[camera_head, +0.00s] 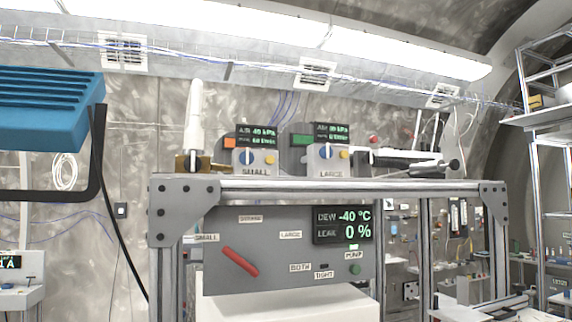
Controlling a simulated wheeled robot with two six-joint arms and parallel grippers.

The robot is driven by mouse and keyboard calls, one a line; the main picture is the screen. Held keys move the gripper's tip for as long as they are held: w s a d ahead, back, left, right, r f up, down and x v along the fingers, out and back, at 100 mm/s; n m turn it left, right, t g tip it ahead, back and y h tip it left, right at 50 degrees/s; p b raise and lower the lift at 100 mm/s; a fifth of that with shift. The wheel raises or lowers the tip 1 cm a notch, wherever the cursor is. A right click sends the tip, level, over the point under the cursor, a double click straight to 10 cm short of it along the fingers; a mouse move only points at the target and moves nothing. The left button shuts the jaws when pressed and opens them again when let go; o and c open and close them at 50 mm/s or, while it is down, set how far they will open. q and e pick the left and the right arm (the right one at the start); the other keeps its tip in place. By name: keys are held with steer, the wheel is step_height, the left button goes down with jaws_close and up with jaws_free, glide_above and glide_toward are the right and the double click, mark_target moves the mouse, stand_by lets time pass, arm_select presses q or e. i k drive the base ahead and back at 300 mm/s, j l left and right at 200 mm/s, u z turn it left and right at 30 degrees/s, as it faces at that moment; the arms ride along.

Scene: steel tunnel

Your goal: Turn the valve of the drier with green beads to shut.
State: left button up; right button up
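No drier with green beads can be made out with certainty. A grey panel (280,281) under the bench carries a red lever (240,261), tilted from upper left to lower right, among the labels SMALL, LARGE and BOTH. Its display (342,224) reads DEW -40 °C and LEAK 0 %. Above the bench stand a SMALL box (243,164) and a LARGE box (318,165), each with a blue knob and a yellow button. An orange patch (230,142) shows behind the SMALL box and a green patch (301,140) behind the LARGE box.
The metal bench frame (330,187) spans the middle. A blue ribbed body (50,105) fills the upper left. Shelving (545,120) stands right.

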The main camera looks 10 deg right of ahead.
mark_target(327, 152)
steer(key=k+l+z, duration=0.1)
steer(key=l+z, duration=1.2)
steer(key=j, duration=0.1)
